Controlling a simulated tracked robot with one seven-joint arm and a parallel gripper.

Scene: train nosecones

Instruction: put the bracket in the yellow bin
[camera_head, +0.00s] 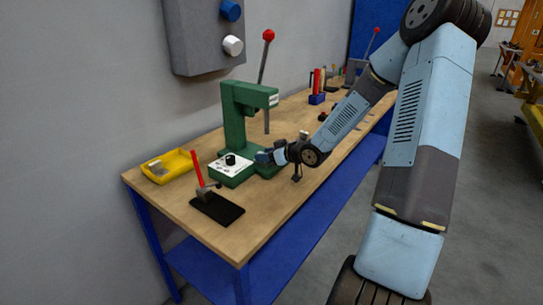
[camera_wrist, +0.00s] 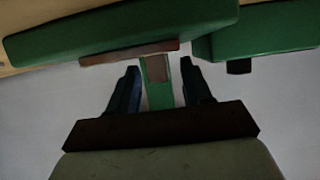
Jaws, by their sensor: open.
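The yellow bin (camera_head: 182,162) is at the far left of the bench in the head view, with a small greyish piece lying in it. In the wrist view my gripper's two dark fingers (camera_wrist: 159,68) are spread apart. A narrow green and brown part shows between them, below a reddish-brown plate (camera_wrist: 125,53) against a green body. I cannot tell whether either is the bracket, or whether the fingers touch anything. No bracket can be made out clearly in the head view.
A black plate (camera_head: 217,208) with a red-handled lever tool stands at the bench's front left. A small dark stand (camera_head: 297,172) is to the right. Bare bench top (camera_head: 250,215) lies in front.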

